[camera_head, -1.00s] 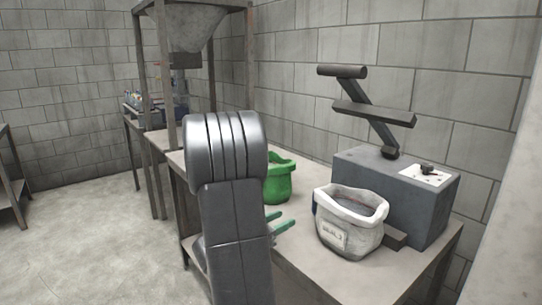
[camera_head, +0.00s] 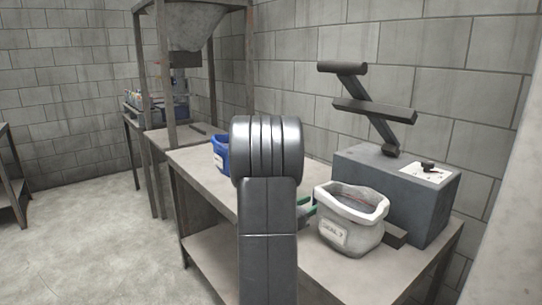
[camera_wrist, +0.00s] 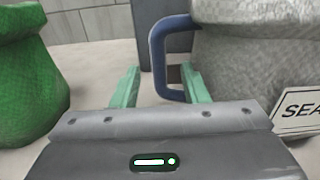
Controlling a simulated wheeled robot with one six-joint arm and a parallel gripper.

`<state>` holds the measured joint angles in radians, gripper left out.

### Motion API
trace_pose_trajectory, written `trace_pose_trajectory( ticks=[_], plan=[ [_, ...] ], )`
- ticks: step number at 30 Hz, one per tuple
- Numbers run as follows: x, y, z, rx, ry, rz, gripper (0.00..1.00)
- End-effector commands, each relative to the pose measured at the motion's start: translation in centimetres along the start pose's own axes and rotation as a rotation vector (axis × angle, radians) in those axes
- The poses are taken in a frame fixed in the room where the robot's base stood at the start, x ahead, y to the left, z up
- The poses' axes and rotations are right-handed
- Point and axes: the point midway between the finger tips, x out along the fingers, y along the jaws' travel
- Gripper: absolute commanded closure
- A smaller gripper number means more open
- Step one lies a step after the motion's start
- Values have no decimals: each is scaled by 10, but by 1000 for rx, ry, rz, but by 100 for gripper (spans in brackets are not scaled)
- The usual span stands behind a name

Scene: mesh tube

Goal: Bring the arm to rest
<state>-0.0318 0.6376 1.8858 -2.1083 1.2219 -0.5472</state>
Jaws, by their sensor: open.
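My gripper (camera_head: 306,209) shows in the head view as green fingertips, partly hidden behind my arm, beside the white sack. In the wrist view my gripper (camera_wrist: 160,88) has its two green fingers apart with no object held between them. The white sack (camera_head: 347,238) stands upright on the bench with its mouth open and a label on its front. In the wrist view the sack (camera_wrist: 250,60) is at the right, close to the right finger. A blue handle (camera_wrist: 157,60) stands at its left side, beyond the fingertips; I cannot tell whether they touch.
A green sack (camera_wrist: 30,75) is at the left in the wrist view. A blue sack (camera_head: 220,152) stands farther back on the bench (camera_head: 205,185). A grey box machine (camera_head: 420,205) with a lever press stands behind the white sack. A hopper frame (camera_head: 165,80) is behind, left. Open floor lies left.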

Motion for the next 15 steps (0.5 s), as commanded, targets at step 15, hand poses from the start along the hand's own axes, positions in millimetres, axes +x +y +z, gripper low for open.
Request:
trace_pose_trajectory(
  ticks=[15],
  plan=[
    [-53,1,21,1,0,5,59]
  ],
)
